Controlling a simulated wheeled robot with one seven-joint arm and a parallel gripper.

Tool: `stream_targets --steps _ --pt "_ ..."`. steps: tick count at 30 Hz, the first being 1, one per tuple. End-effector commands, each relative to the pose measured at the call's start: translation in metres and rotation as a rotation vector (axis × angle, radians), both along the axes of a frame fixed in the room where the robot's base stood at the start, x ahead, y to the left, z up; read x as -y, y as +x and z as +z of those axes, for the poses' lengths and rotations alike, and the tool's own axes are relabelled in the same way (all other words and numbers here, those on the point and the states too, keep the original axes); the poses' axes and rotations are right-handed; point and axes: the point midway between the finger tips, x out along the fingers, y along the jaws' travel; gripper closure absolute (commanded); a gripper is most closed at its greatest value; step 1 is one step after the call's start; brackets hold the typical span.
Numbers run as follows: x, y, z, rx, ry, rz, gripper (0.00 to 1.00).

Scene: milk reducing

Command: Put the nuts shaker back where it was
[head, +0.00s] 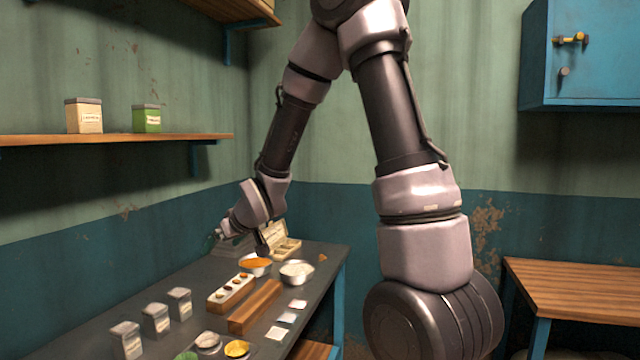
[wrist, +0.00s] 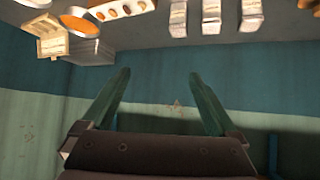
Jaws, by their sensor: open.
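Three pale shakers with grey lids stand in a row on the dark table's left side: a near one (head: 127,341), a middle one (head: 156,319) and a far one (head: 180,302). Their labels are too small to read, so I cannot tell which is the nuts shaker. They also show at the top of the wrist view, one of them at the middle (wrist: 212,17). My gripper (head: 214,236) is over the table's far left side, near the wall. In the wrist view its two green fingers (wrist: 160,82) are spread, with nothing between them.
A wooden wall shelf (head: 200,136) holds a cream container (head: 84,116) and a green container (head: 146,119). The table carries an orange-filled bowl (head: 256,264), a white-filled bowl (head: 297,272), a holder of small cups (head: 231,291) and a wooden block (head: 256,307). An open box (head: 282,243) stands behind.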

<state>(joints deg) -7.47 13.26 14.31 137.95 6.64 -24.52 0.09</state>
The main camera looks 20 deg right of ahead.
Motion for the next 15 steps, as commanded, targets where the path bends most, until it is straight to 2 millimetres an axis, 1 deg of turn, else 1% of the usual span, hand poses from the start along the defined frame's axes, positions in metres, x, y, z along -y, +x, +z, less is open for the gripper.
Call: stream_targets --steps 1,3,5,6,8,9,11,12,14,15 --pt "0.019 -0.005 0.025 -0.009 0.001 -0.052 0.06" --pt "0.044 -0.018 0.049 -0.044 0.007 -0.123 0.06" --pt "0.063 -0.032 0.070 -0.072 0.019 -0.184 0.06" --pt "0.076 -0.043 0.082 -0.093 0.031 -0.225 0.06" --pt "0.093 -0.061 0.100 -0.123 0.051 -0.284 0.06" --pt "0.104 -0.075 0.112 -0.143 0.069 -0.322 0.06" --pt "0.118 -0.096 0.128 -0.174 0.099 -0.378 0.06" --pt "0.127 -0.112 0.137 -0.196 0.123 -0.414 0.06" --pt "0.138 -0.137 0.150 -0.227 0.161 -0.462 0.06" --pt "0.144 -0.153 0.157 -0.249 0.188 -0.493 0.06"
